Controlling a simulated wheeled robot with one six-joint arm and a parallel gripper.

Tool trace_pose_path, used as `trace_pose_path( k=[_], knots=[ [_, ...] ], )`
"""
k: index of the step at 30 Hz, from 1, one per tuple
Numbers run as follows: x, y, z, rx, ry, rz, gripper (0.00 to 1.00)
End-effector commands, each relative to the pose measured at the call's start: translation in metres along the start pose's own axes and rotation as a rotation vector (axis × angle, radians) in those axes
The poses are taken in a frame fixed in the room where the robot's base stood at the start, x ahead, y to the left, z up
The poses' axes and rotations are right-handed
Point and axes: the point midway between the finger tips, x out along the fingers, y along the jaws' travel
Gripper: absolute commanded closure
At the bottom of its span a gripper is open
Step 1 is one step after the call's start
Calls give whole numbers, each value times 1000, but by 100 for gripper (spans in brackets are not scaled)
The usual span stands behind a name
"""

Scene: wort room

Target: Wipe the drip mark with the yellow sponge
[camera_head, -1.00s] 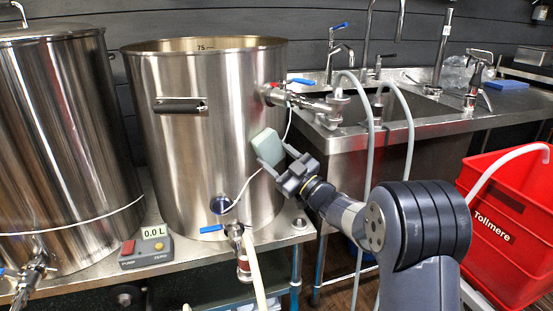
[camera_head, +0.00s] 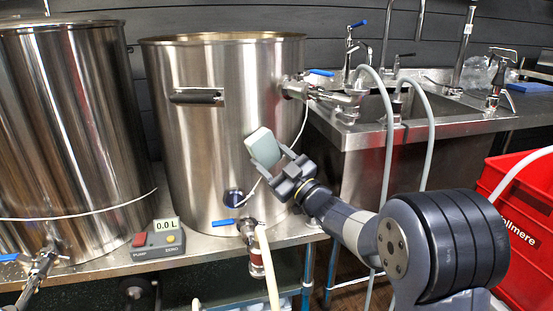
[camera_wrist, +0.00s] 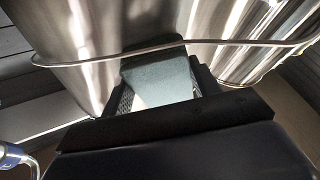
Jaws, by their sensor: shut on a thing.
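My gripper (camera_head: 277,166) is shut on a block-shaped sponge (camera_head: 263,147), which looks pale grey-green rather than yellow. The sponge is in front of the right side of the middle steel kettle (camera_head: 185,140); I cannot tell whether it touches the wall. In the wrist view the sponge (camera_wrist: 160,75) sits between the dark jaws (camera_wrist: 160,98), with the shiny kettle wall (camera_wrist: 110,35) behind it. I cannot make out a drip mark on the steel; the sponge and gripper cover part of the wall.
A thin white cable (camera_head: 248,190) hangs near the gripper and crosses the wrist view. A pump box (camera_head: 158,238) reads 0.0 L. A sink (camera_head: 400,110) and red crate (camera_head: 520,200) are right.

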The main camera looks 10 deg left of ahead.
Motion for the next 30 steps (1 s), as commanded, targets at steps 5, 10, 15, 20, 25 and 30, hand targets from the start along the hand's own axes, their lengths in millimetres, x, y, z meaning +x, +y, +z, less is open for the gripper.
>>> trace_pose_path(
  k=[5, 10, 15, 20, 25, 30],
  knots=[
    [1, -3, -1, 1, 2, -8, 63],
    [-12, -2, -5, 1, 1, -4, 63],
    [-29, -1, -11, 1, 1, -2, 63],
    [-44, 0, -17, 0, 0, 1, 63],
    [-54, 0, -22, 1, 1, 0, 63],
    [-56, 0, -23, 2, 0, 0, 63]
  ],
)
